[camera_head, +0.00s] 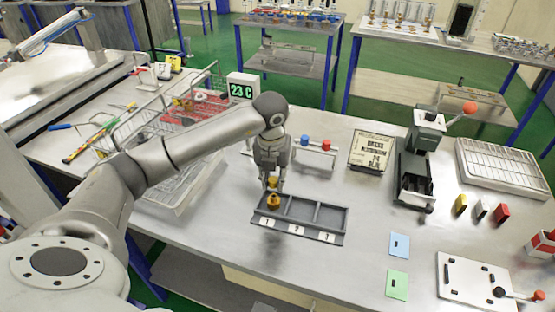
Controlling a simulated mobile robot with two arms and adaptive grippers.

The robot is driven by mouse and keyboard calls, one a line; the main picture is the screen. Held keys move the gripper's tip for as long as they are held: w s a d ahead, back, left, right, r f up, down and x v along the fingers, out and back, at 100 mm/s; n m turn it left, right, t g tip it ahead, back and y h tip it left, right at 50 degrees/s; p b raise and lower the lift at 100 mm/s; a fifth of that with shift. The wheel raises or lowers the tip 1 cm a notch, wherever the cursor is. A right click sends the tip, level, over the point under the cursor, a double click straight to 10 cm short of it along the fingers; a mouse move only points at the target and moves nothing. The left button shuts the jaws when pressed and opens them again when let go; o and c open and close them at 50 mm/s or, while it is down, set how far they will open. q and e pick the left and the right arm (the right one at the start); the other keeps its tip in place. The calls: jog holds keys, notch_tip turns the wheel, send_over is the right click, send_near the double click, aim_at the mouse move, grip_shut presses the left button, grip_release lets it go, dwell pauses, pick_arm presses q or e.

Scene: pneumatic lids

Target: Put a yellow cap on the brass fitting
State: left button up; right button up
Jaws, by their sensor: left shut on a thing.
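My left gripper (272,184) comes down over the grey three-compartment tray (311,236), its fingers pointing downward. It is shut on a small yellow cap (272,182). The brass fitting (273,202) stands upright in the left compartment, the one labelled 1, directly below the cap. I cannot tell whether the cap touches the fitting. The compartments labelled 2 and 3 look empty. My right gripper is not in view.
A rack with red and blue caps (314,143) stands just behind the tray. A wire basket (170,125) is left, a lever press (418,160) right. Blue (399,245) and green (397,284) cards lie right of the tray. The bench front near the tray is clear.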

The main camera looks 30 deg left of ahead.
aim_at(273, 196)
pick_arm(q)
jog(key=shift+s+d+f, duration=0.15)
jog(key=shift+s+f, duration=0.05)
jog(key=shift+s, duration=0.1)
jog(key=shift+w+f, duration=0.2)
jog(key=shift+s+f+b, duration=0.1)
jog(key=shift+f+b, duration=1.15)
jog(key=shift+f, duration=0.2)
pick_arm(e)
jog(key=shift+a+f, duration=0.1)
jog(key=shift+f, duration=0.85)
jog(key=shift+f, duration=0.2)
pick_arm(q)
jog(key=shift+f+b, duration=0.15)
jog(key=shift+b, duration=0.25)
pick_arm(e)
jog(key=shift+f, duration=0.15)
pick_arm(q)
jog(key=shift+f+b, duration=0.7)
jog(key=shift+f, duration=0.15)
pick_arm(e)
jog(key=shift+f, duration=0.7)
